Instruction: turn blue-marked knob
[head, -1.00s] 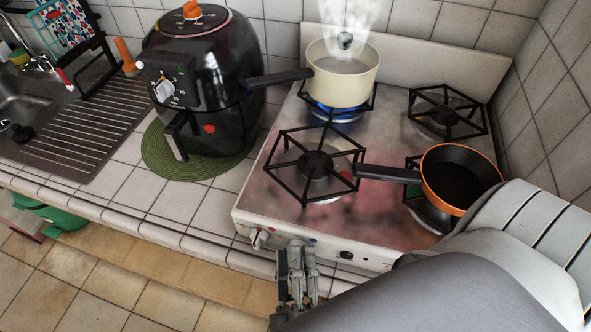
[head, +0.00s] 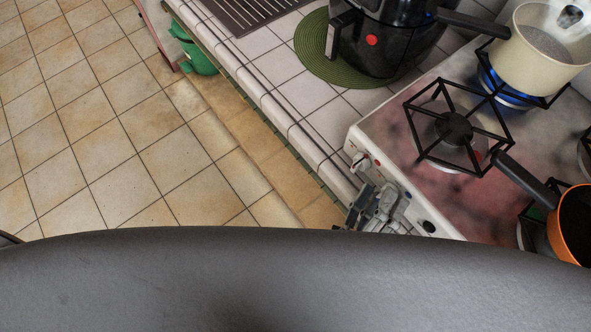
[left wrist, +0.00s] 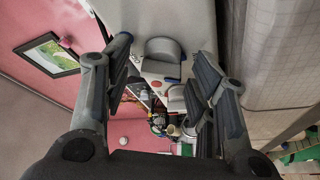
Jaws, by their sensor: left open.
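My left gripper (head: 377,208) is at the front of the stove (head: 395,183), low and to the right of a pale knob (head: 360,162). A dark knob (head: 428,227) shows farther right on the same front panel. In the left wrist view the gripper (left wrist: 161,62) is open with nothing held. A pale rounded knob (left wrist: 163,50) shows between its fingers, with a red dot below it; touching cannot be told. The gripper partly hides the panel. My right gripper is not in view.
A cream pot (head: 540,55) steams over a blue flame. An orange pan (head: 575,225) is at the right, its handle over the stove top. A black air fryer (head: 385,45) stands on a green mat (head: 312,55). The floor in front is clear.

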